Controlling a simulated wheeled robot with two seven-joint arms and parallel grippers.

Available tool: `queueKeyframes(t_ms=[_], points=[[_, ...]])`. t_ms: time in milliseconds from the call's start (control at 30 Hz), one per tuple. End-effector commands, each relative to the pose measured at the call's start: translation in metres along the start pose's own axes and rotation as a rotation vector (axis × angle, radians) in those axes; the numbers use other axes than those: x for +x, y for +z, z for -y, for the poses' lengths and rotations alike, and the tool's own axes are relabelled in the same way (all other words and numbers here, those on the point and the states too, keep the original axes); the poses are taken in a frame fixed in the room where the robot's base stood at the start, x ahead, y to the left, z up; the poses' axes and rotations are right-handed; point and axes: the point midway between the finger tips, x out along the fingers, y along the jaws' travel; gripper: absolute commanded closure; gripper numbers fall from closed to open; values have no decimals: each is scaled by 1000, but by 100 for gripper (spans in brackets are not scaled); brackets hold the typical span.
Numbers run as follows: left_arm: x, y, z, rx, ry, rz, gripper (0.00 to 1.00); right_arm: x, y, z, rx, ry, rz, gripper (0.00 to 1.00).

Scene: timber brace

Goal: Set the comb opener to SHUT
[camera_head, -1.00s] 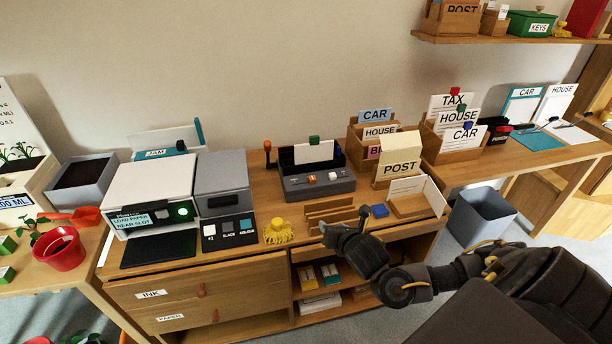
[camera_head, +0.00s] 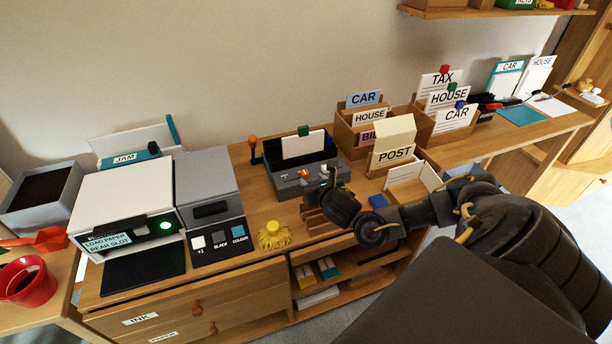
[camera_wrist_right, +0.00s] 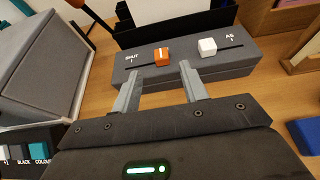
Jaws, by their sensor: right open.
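The comb opener (camera_head: 290,186) is a dark grey machine with a white sheet standing in it, in the middle of the desk. In the right wrist view its front block (camera_wrist_right: 237,62) carries an orange slider (camera_wrist_right: 162,57) and a white slider (camera_wrist_right: 207,47). The orange slider stands right of the SHUT mark (camera_wrist_right: 131,58), at the right part of its slot. The white one is near the A5 mark. My right gripper (camera_wrist_right: 158,70) is open and empty. Its fingertips are close to the block's front, left and right of the orange slider in the picture. My left gripper is not seen.
An orange-topped lever (camera_head: 253,147) stands at the machine's left. The grey-and-white printer (camera_head: 125,205) is further left. A yellow tasselled object (camera_head: 273,236) and a blue block (camera_head: 378,201) lie nearby. Wooden card boxes (camera_head: 352,138) stand at right.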

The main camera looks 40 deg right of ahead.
Motion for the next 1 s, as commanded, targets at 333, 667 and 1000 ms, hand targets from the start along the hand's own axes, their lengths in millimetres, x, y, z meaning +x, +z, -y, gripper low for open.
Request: queueKeyframes(t_ms=[333, 667, 1000], points=[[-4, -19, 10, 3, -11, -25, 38, 54, 1, 2, 2, -4, 1, 56], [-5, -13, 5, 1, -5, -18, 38, 66, 0, 2, 4, -3, -2, 56], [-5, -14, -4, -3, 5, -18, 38, 66, 0, 3, 3, -3, -2, 85]])
